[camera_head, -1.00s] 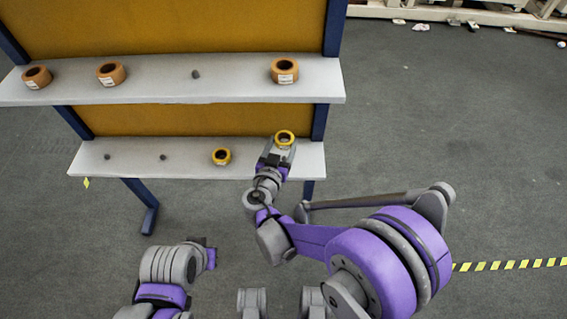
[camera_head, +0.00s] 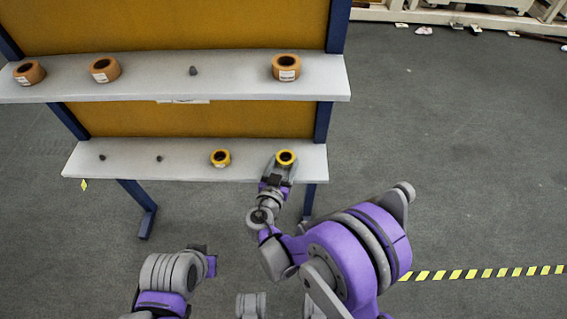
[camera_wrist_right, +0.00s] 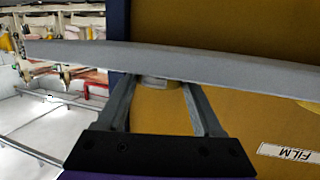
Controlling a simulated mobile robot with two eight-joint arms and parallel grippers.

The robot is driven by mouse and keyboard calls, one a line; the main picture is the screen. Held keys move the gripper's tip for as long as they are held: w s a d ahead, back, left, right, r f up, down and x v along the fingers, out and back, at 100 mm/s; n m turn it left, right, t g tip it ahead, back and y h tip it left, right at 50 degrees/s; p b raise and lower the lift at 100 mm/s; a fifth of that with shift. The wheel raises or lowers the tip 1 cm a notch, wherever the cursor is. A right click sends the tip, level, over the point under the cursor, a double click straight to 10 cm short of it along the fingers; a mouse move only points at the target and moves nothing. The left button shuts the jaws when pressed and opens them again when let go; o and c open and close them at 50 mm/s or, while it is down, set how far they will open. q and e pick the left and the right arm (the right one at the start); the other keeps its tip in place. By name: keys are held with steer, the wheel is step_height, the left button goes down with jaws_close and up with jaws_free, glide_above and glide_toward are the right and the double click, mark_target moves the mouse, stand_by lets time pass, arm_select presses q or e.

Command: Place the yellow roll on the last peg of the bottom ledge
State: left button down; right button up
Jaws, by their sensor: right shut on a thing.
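The yellow roll (camera_head: 286,157) is over the right end of the bottom ledge (camera_head: 130,172) in the head view. My right gripper (camera_head: 283,166) is shut on it from the front. In the right wrist view, part of the roll (camera_wrist_right: 155,82) shows between the fingertips, against the grey ledge edge (camera_wrist_right: 200,68). The last peg is hidden, and I cannot tell whether the roll is around it. A second yellow roll (camera_head: 220,158) sits on the bottom ledge to the left. Two bare pegs, the left one (camera_head: 102,157) and the other (camera_head: 159,158), stand further left.
The top ledge (camera_head: 235,88) overhangs behind. It holds three tan rolls, at far left (camera_head: 29,72), left (camera_head: 105,69) and right (camera_head: 286,67), and a bare peg (camera_head: 193,71). A blue post (camera_head: 323,122) stands behind the ledge's right end. The floor to the right is open.

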steer(key=o, duration=1.4)
